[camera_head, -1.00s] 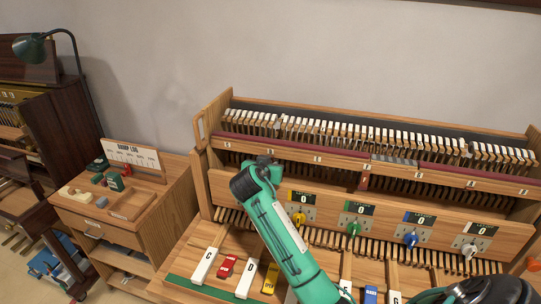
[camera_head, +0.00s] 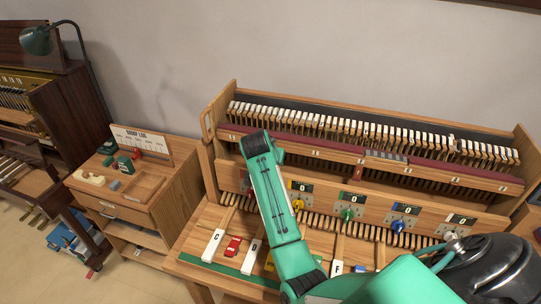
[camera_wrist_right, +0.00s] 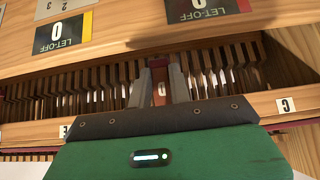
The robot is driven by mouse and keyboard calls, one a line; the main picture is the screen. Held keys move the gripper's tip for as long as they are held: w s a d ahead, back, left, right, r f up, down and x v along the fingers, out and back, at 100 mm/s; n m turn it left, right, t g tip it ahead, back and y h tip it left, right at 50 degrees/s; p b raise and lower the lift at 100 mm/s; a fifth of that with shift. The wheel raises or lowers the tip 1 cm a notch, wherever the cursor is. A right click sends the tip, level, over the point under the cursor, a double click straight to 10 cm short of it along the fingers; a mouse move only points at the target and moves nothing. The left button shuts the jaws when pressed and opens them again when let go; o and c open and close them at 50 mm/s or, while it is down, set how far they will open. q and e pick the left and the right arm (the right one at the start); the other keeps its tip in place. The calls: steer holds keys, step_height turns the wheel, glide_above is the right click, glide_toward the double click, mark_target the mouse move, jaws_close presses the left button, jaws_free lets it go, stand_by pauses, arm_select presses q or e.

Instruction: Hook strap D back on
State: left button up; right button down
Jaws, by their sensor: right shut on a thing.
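My right gripper (camera_wrist_right: 160,84) shows in the right wrist view. The strap lies between the labels C (camera_wrist_right: 285,104) and E (camera_wrist_right: 65,130) on the wooden rail, which appears upside down. The strap's lower end and any hook are hidden by the gripper. In the head view my right arm covers the gripper and this strap. My left gripper is not in view.
Another red strap (camera_head: 358,173) hangs under the rail in the head view. Dials with zero displays, such as the yellow one (camera_head: 299,203), line the front board. A key marked C (camera_head: 214,245) and a red block (camera_head: 233,246) lie on the bench. A side cabinet (camera_head: 150,190) stands left.

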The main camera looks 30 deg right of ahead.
stand_by(0.3)
steer(key=c, duration=1.3)
jaws_free()
steer(key=shift+s+a+r, duration=0.15)
steer(key=shift+a+r, duration=0.1)
steer(key=shift+r, duration=0.1)
steer(key=shift+b+v, duration=2.2)
steer(key=shift+v, duration=4.25)
steer(key=shift+d, duration=0.1)
